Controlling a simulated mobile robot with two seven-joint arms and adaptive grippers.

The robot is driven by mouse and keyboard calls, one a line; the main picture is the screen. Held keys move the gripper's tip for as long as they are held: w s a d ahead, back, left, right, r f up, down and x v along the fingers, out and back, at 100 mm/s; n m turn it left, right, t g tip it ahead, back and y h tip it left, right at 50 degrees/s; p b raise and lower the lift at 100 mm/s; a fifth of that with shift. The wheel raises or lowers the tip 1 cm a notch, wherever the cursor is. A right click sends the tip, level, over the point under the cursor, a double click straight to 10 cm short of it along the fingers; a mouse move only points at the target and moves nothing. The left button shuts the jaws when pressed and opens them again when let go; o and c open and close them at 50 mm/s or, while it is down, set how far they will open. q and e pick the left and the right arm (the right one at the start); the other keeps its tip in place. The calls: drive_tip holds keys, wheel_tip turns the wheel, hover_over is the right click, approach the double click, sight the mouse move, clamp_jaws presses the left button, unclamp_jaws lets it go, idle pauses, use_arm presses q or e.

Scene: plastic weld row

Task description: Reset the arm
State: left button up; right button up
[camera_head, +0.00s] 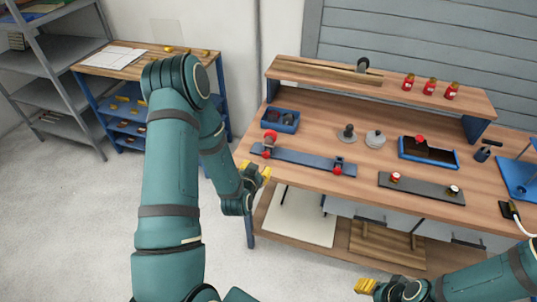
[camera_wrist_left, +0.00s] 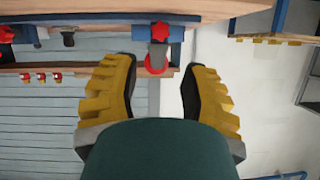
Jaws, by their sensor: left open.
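My left arm rises through the head view and bends down to the left gripper (camera_head: 258,172), at the left front edge of the workbench (camera_head: 330,178). Its yellow fingers also show in the left wrist view (camera_wrist_left: 158,92), spread wide with nothing held. Beyond their gap there is a red-and-grey post (camera_wrist_left: 158,56) by the bench edge. My right gripper (camera_head: 366,286) is low at the bottom of the head view, in front of the bench. Its yellow fingertips show, but their gap is unclear.
A blue bar with red knobs (camera_head: 305,161) lies near the left gripper. A blue bin (camera_head: 281,119), a blue tray (camera_head: 428,162) and a dark plate (camera_head: 422,188) are also on the bench. Red bottles (camera_head: 431,87) stand on the raised shelf. Open floor (camera_head: 80,230) lies left.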

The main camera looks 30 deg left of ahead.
use_arm(q)
drive_tip(key=s+d+f+g+h, duration=0.3)
drive_tip(key=d, duration=0.5)
drive_tip(key=s+d+f+g+h, duration=0.2)
drive_tip(key=s+d+f+g, duration=0.1)
drive_tip(key=d, duration=0.4)
drive_tip(key=s+d+f+g+h, duration=0.1)
drive_tip(key=s+d+g+h, duration=0.1)
drive_tip(key=s+d+g, duration=0.3)
drive_tip(key=s+d, duration=0.4)
drive_tip(key=shift+s+d+f+h, duration=0.3)
drive_tip(key=shift+s, duration=0.1)
